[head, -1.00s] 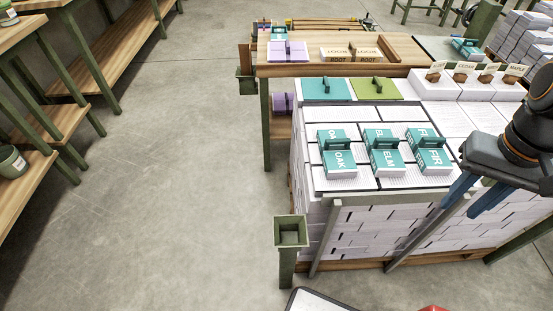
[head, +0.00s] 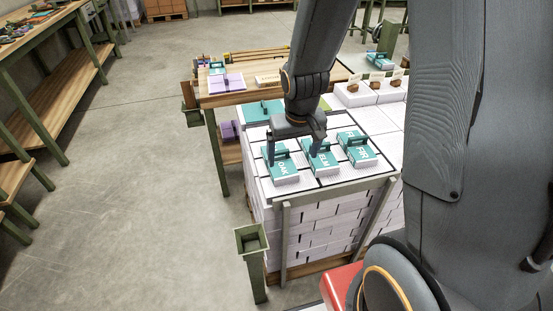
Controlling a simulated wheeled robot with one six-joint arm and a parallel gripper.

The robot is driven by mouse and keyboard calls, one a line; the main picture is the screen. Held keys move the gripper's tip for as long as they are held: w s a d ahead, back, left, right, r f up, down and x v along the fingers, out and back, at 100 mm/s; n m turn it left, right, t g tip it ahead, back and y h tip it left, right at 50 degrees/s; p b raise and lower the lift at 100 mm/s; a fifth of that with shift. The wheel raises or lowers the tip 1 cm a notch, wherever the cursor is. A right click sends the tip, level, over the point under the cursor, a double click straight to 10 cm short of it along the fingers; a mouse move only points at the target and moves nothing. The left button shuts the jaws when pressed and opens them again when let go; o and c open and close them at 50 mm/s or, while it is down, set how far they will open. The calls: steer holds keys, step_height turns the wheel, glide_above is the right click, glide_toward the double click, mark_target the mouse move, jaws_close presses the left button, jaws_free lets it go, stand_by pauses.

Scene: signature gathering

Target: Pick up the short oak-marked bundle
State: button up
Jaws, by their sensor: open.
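The oak-marked bundle (head: 285,175), white with a teal cover and a teal handle, lies at the left of a row on top of the white stack. The elm-marked bundle (head: 324,167) and the fir-marked bundle (head: 362,155) lie to its right. My gripper (head: 294,157) points down over the left of this row, open and empty. Its left finger shows by the oak bundle's left back edge and its right finger in front of the elm bundle's back part. I cannot tell whether either finger touches anything. The gripper partly hides the back of the elm bundle.
The white stack (head: 300,225) stands in a frame with slanted grey posts. A green post with an open square top (head: 251,240) is at its front left. A wooden table (head: 215,97) with a purple bundle (head: 227,83) stands behind. My arm hides much of the right side.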

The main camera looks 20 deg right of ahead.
steer(key=t+p, duration=0.2)
steer(key=p, duration=0.1)
glide_toward(279, 159)
steer(key=shift+x, duration=0.9)
steer(key=shift+p+x, duration=0.95)
steer(key=shift+x, duration=2.85)
steer(key=shift+w, duration=0.15)
steer(key=c, duration=1.3)
steer(key=shift+r, duration=0.1)
steer(key=shift+c, duration=0.2)
